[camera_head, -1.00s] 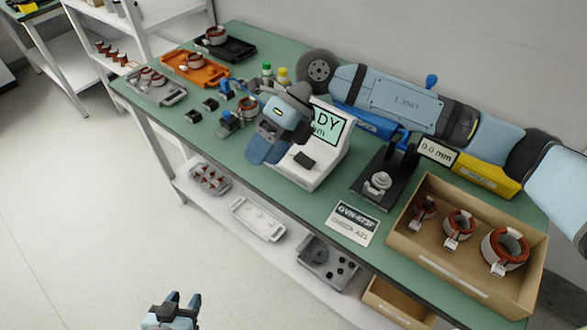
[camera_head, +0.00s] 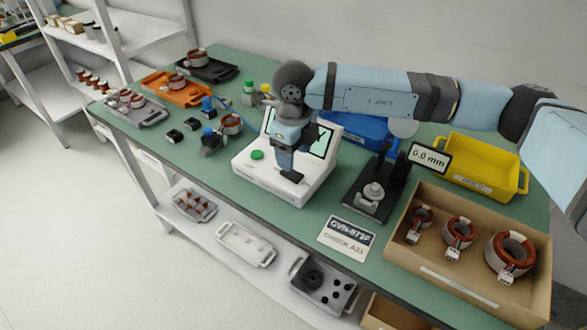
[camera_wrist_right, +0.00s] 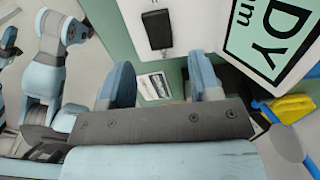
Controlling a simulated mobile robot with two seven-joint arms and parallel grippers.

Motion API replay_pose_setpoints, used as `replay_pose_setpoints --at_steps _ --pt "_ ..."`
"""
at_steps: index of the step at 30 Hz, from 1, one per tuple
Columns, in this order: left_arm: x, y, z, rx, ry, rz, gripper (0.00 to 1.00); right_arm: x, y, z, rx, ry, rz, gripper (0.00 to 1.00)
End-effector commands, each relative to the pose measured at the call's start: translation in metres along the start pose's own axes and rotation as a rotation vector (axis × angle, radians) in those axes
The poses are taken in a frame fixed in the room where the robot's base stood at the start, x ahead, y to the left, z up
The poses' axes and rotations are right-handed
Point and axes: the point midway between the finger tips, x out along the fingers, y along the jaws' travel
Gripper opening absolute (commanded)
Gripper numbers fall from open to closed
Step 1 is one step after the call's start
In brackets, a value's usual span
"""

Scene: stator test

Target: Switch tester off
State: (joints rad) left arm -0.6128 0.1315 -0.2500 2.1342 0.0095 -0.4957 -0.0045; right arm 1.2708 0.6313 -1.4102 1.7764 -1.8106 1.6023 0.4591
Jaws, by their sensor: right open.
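The tester (camera_head: 255,178) is a white box on the green bench, with a tilted screen, a green button (camera_head: 257,155) and a black switch (camera_head: 291,175). My right gripper (camera_head: 283,162) is over the tester, pointing down, just behind the switch, and hides part of the screen. In the right wrist view the gripper (camera_wrist_right: 163,82) is open and empty. The black switch (camera_wrist_right: 155,30) lies beyond the fingertips, apart from them. The screen (camera_wrist_right: 275,35) shows large letters "DY" and "m". My left gripper is not seen in the head view.
A black gauge stand (camera_head: 368,198) with a "0.0 mm" display stands right of the tester. A cardboard box (camera_head: 440,262) of wound stators is at the front right. A yellow bin (camera_head: 485,165) and blue bin (camera_head: 350,130) are behind. Stators and trays are to the left.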

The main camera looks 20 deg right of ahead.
Motion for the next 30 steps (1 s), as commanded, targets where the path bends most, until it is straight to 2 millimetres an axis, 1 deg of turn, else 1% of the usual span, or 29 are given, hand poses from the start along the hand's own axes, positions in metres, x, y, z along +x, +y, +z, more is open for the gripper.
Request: replay_pose_setpoints --at_steps 1,3,6,9,13,20,21,23,24,27,30 --pt "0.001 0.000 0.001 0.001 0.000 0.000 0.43 0.011 0.000 0.000 0.001 0.001 0.001 0.57" --pt "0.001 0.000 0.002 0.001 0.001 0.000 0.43 0.023 0.000 0.000 0.001 0.001 0.001 0.57" --pt "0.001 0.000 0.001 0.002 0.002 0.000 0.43 0.037 0.000 0.000 0.001 0.000 0.001 0.57" --pt "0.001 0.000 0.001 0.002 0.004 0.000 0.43 0.045 0.000 0.001 0.001 -0.002 0.000 0.57" --pt "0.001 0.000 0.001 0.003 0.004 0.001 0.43 0.050 0.000 0.001 0.000 -0.002 0.001 0.57" --pt "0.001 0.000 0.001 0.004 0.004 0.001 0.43 0.051 0.000 0.001 0.000 -0.002 0.001 0.57" --pt "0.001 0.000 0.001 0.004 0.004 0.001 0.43 0.050 0.000 0.001 0.000 -0.002 0.001 0.53" --pt "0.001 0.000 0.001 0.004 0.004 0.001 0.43 0.050 0.000 0.001 0.000 -0.002 0.001 0.39" --pt "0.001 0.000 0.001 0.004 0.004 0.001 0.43 0.050 0.000 0.001 0.000 -0.002 0.001 0.30" --pt "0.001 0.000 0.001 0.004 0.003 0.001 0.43 0.050 0.000 0.001 0.000 -0.002 0.001 0.08" --pt "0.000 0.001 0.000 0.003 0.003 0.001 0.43 0.050 0.000 0.001 0.000 0.002 0.001 0.08"
